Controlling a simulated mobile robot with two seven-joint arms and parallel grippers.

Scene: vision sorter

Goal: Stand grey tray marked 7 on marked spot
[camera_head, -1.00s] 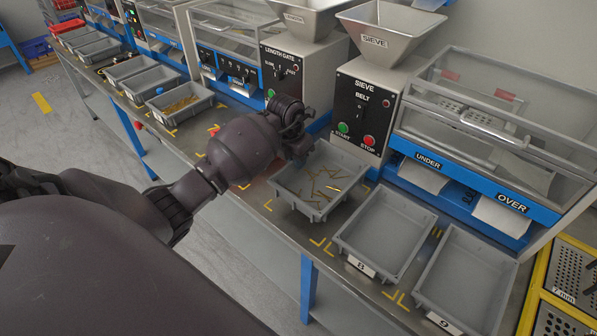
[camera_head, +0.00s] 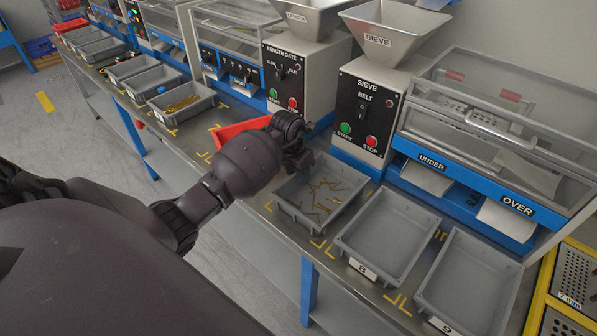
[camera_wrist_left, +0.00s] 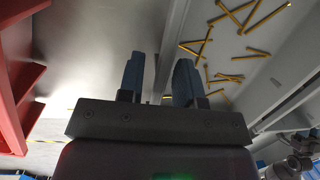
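A grey tray (camera_head: 345,205) holding several thin gold pins sits on the bench, left of the tray marked 8. Its own number is not visible. Yellow corner marks (camera_head: 322,248) show on the bench at its front corner. My left gripper (camera_head: 305,163) is at the tray's upper left rim. In the left wrist view, its two blue fingers (camera_wrist_left: 159,78) stand apart, with the tray's pins (camera_wrist_left: 235,50) to their right. The fingers look open around or just above the rim; contact is unclear.
A grey tray marked 8 (camera_head: 363,269) and one marked 9 (camera_head: 440,326) stand close on the right. A red tray (camera_head: 229,134) lies behind my left arm. The sieve machine (camera_head: 366,115) stands directly behind the pin tray.

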